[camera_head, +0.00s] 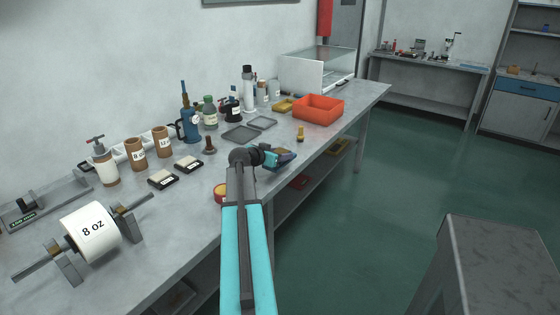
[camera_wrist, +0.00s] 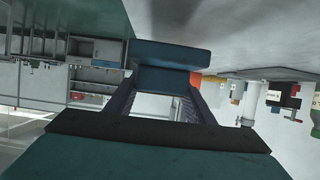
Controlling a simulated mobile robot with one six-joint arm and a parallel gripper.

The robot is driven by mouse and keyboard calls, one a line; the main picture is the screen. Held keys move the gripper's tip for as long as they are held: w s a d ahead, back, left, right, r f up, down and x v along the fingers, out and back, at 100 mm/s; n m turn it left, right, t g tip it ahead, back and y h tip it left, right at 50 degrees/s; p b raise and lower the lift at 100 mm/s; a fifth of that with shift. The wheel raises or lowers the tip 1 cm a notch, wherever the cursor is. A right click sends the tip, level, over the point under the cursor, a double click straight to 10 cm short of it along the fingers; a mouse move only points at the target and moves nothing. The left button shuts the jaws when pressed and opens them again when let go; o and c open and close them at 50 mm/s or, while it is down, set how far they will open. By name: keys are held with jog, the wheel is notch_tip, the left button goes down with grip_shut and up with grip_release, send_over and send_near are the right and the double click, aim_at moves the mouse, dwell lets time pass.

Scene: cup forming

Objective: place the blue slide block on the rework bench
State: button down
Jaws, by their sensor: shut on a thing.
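My gripper (camera_head: 276,158) is over the front edge area of the long near bench (camera_head: 330,138). It is shut on the blue slide block (camera_wrist: 170,66), a dark blue stepped block held between both fingers (camera_wrist: 162,95) in the wrist view. In the head view the block (camera_head: 287,157) shows small beyond my wrist, partly hidden. I cannot tell whether it touches the bench top. A second bench (camera_head: 430,63) with tools and small items stands against the far wall; no label on it is readable as the rework bench.
On the near bench, an orange bin (camera_head: 318,108), grey trays (camera_head: 240,134), a yellow-topped piece (camera_head: 300,133) and several bottles stand around the gripper. A grey block-like stand (camera_head: 495,260) is at the lower right. Green floor (camera_head: 410,160) between the benches is clear.

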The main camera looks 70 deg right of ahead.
jog(key=s+a+r+b, duration=0.1)
jog(key=s+a+b, duration=0.3)
jog(key=a, duration=0.8)
jog(key=shift+s, duration=0.4)
jog(key=shift+b, duration=0.3)
jog(key=b, duration=0.7)
jog(key=shift+s+a+r, duration=0.15)
jog(key=shift+a, duration=0.25)
jog(key=b, duration=0.3)
jog(key=a+b, duration=0.1)
jog(key=b, duration=0.3)
jog(key=shift+s+a, duration=0.25)
jog(key=shift+s+a+r+b, duration=0.1)
jog(key=shift+a+r+b, duration=0.05)
jog(key=shift+b, duration=0.55)
jog(key=shift+s, duration=0.1)
